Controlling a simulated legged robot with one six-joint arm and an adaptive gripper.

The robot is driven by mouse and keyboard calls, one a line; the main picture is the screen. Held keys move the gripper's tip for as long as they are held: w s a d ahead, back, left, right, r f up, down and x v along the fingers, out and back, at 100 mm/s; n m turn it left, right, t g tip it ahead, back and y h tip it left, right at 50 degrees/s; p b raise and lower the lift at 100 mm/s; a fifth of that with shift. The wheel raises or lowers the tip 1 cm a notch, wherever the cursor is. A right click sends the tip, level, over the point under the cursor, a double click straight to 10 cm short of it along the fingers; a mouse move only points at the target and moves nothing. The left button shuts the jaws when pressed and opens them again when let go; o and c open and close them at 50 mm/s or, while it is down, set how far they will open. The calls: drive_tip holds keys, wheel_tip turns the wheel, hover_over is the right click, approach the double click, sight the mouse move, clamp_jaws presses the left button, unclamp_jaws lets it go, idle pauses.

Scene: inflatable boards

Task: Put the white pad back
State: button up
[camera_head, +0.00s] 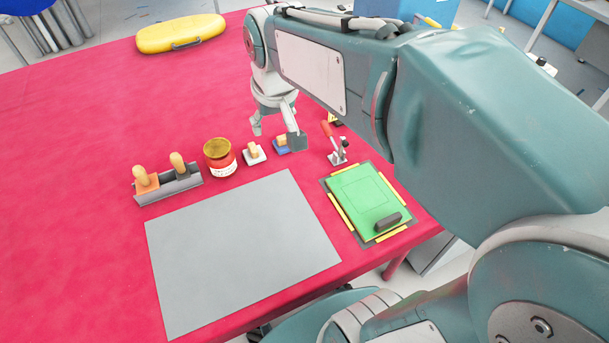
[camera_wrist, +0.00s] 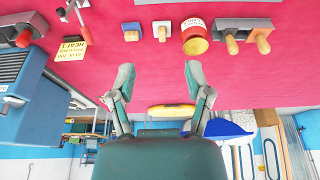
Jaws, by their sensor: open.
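The white pad (camera_head: 254,155) has a light wooden knob handle and sits upright on the red table cover, between a red-and-yellow tin and a blue pad. It also shows in the wrist view (camera_wrist: 161,24), at top centre. The blue pad (camera_head: 286,146) has a similar knob and sits just right of the white pad; one gripper finger partly hides it.
A grey holder (camera_head: 182,186) with wooden-knobbed tools stands left of the tin (camera_head: 219,157). A red-handled clamp (camera_head: 337,153) stands right of the pads. A grey sheet (camera_head: 240,250) and green board (camera_head: 365,195) lie nearer. A yellow bag (camera_head: 181,33) lies far left. The left cover is clear.

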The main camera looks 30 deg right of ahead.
drive_tip(key=s+f+t, duration=0.1)
drive_tip(key=s+t, duration=0.1)
drive_tip(key=s, duration=1.1)
drive_tip(key=shift+f, duration=0.3)
drive_tip(key=shift+s, duration=0.1)
